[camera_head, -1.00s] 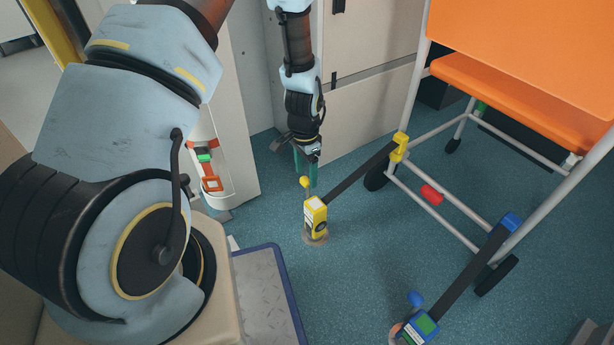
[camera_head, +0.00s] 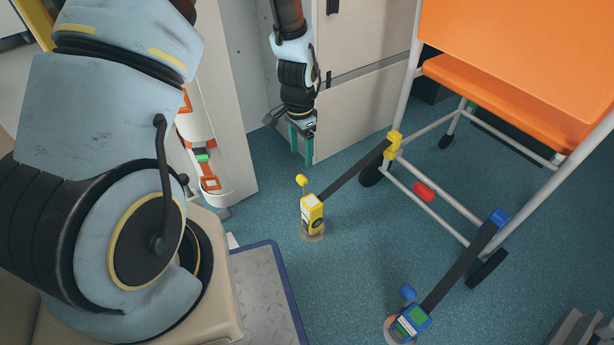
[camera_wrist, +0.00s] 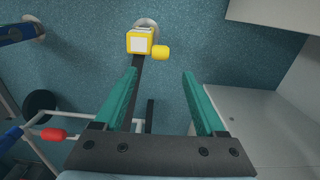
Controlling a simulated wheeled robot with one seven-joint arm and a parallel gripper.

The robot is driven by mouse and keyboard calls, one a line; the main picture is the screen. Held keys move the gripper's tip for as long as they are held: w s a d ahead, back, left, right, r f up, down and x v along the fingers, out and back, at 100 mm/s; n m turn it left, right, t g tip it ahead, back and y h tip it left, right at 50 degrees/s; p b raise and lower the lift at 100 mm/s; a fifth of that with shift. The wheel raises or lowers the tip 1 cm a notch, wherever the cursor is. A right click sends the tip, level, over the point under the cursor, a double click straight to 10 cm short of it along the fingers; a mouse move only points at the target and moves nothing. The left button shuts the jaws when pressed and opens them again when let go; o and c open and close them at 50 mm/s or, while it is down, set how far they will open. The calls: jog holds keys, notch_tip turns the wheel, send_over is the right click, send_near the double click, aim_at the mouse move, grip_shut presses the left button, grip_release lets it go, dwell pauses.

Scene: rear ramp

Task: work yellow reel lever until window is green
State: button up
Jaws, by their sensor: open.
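The yellow reel (camera_head: 311,212) stands on the floor, with a dark strap running from it to a yellow fitting (camera_head: 393,144) on the chair frame. Its lever ends in a yellow knob (camera_head: 301,180) that sticks up beside the reel's top. In the wrist view the reel (camera_wrist: 138,43) and knob (camera_wrist: 160,52) lie beyond the fingertips. I cannot make out a green window on the yellow reel; a pale label and a dark round face show. My gripper (camera_head: 301,150) is open and empty, above and behind the knob, apart from it. Its teal fingers (camera_wrist: 160,75) show in the wrist view.
A blue reel (camera_head: 409,322) with a green window and blue knob (camera_head: 407,292) stands nearer, strapped to the chair. The orange chair (camera_head: 510,90) and its wheels stand at right. Pale cabinets (camera_head: 350,115) rise close behind my gripper. Floor around the yellow reel is clear.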

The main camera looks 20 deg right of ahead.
aim_at(302, 177)
jog(key=shift+f, duration=0.1)
jog(key=b, duration=0.3)
jog(key=shift+w+f+b, duration=0.1)
jog(key=shift+f+b, duration=0.25)
jog(key=shift+r+b, duration=0.1)
jog(key=shift+b, duration=1.1)
jog(key=shift+r, duration=0.1)
jog(key=f+b, duration=0.5)
jog(key=f, duration=0.5)
jog(key=shift+s+f, duration=0.2)
jog(key=shift+a, duration=0.1)
grip_shut()
